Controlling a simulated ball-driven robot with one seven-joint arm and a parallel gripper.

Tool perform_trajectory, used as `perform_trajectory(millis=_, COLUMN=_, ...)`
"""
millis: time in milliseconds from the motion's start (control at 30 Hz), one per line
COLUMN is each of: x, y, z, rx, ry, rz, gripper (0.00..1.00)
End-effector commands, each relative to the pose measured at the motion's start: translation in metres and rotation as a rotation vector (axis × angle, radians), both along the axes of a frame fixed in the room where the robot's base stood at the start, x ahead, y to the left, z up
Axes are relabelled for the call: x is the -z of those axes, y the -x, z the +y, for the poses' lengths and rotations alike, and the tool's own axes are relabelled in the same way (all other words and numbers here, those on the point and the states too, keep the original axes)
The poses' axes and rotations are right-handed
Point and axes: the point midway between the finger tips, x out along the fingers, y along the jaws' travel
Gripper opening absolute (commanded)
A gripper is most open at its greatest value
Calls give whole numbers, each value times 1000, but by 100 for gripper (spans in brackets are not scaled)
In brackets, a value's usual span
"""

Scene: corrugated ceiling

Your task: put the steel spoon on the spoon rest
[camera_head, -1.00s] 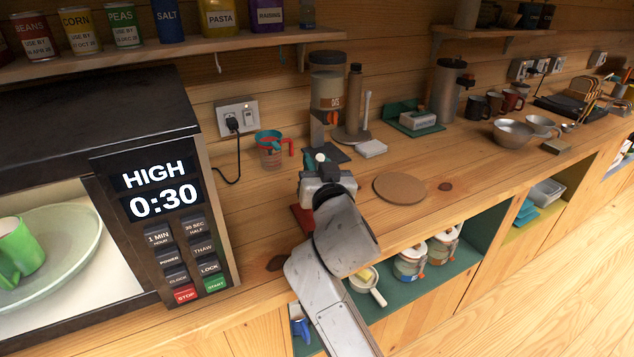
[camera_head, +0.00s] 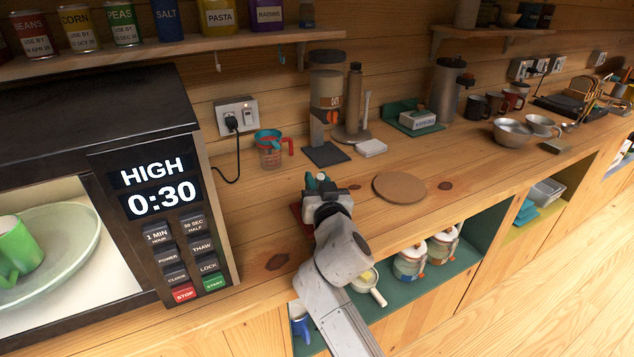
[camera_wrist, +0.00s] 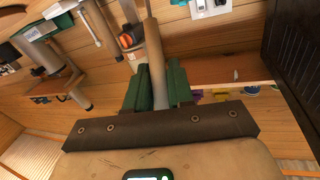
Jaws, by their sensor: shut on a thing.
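My gripper (camera_head: 320,182) is over the front part of the wooden counter, between the microwave and the round cork mat. In the wrist view its green fingers (camera_wrist: 157,88) are shut on a long greyish bar (camera_wrist: 153,55), which looks like the handle of the steel spoon. The bar points away from my palm; its far end is not clear. In the head view the held thing is too small or hidden to make out. A red flat thing (camera_head: 296,212) lies on the counter beside my gripper, mostly hidden by it; I cannot tell if it is the spoon rest.
The microwave (camera_head: 215,235) stands close at the left.

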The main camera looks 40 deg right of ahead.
Motion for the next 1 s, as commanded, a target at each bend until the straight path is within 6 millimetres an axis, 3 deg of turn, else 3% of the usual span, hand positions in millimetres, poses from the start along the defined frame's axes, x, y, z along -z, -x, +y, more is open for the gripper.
perform_trajectory(millis=300, x=1, y=0, z=0, rx=0, ry=0, rz=0, gripper=48)
perform_trajectory(millis=633, x=-4, y=0, z=0, rx=0, ry=0, rz=0, gripper=48)
perform_trajectory(millis=1000, x=3, y=60, z=36, rx=-3, ry=0, rz=1, gripper=48)
